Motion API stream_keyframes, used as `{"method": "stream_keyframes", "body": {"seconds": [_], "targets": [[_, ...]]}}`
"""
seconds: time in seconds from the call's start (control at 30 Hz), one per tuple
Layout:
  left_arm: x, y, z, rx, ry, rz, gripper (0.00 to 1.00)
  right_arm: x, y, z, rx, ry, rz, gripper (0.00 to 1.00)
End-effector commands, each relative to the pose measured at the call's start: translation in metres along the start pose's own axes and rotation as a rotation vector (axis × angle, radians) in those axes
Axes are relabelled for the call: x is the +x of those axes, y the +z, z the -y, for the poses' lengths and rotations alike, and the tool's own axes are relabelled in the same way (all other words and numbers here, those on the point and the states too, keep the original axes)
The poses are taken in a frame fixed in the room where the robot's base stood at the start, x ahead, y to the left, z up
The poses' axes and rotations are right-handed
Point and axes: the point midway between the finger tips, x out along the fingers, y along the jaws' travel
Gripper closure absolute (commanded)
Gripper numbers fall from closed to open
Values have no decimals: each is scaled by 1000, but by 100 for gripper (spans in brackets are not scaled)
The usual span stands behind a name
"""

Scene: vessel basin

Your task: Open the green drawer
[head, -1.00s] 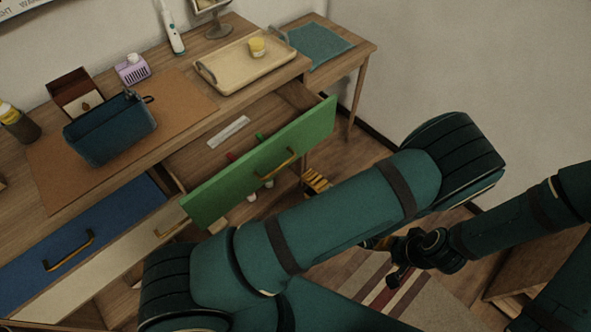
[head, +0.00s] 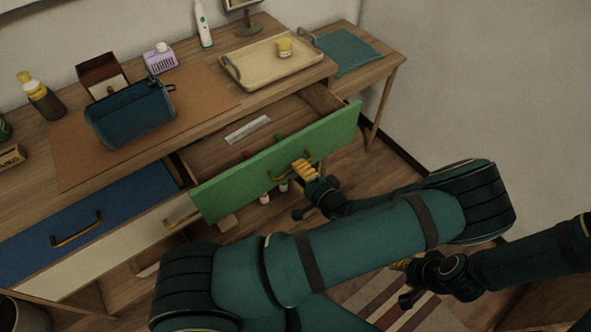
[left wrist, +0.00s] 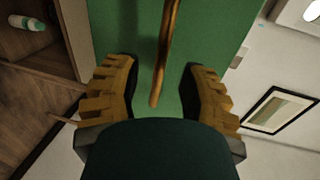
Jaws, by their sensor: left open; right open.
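The green drawer (head: 240,180) stands pulled out from the desk, its inside showing from above. Its brass bar handle (head: 275,172) is on the front panel; it also shows in the left wrist view (left wrist: 165,50). My left gripper (head: 304,170) is at the handle's right end. In the left wrist view its yellow fingers (left wrist: 157,95) are spread, with the handle's end between them and a gap on both sides. My right gripper (head: 400,265) is low at the right, away from the drawer, its fingers partly hidden behind my left arm.
A blue drawer (head: 110,218) and a cream drawer (head: 125,255) are left of the green one. A white strip (head: 247,129) lies inside the green drawer. The desktop holds a dark blue bin (head: 130,120) and a wooden tray (head: 275,62). A striped rug (head: 385,300) lies on the floor.

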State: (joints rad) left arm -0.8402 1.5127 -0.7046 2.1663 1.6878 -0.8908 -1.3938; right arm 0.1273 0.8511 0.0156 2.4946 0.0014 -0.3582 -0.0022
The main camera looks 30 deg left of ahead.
Motion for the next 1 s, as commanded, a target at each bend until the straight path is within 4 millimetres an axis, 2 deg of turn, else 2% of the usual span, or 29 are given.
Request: {"method": "stream_keyframes", "body": {"seconds": [0.2,0.53,0.57,0.6,0.7,0.9,1.0], "targets": [[21,0,0,-1,-1,0,59,4,0,-2,0,0,-2,54],[24,0,0,-1,0,-1,59,4,0,-2,0,0,-3,54],[24,0,0,-1,0,-1,56,4,0,-2,0,0,-3,54],[24,0,0,-1,0,-1,70,4,0,-2,0,0,-3,54],[24,0,0,-1,0,-1,100,4,0,-2,0,0,-3,54],[23,-1,0,-1,0,-1,100,4,0,-2,0,0,-2,54],[12,-1,-2,-3,2,-2,100,1,0,0,0,0,-1,54]]}}
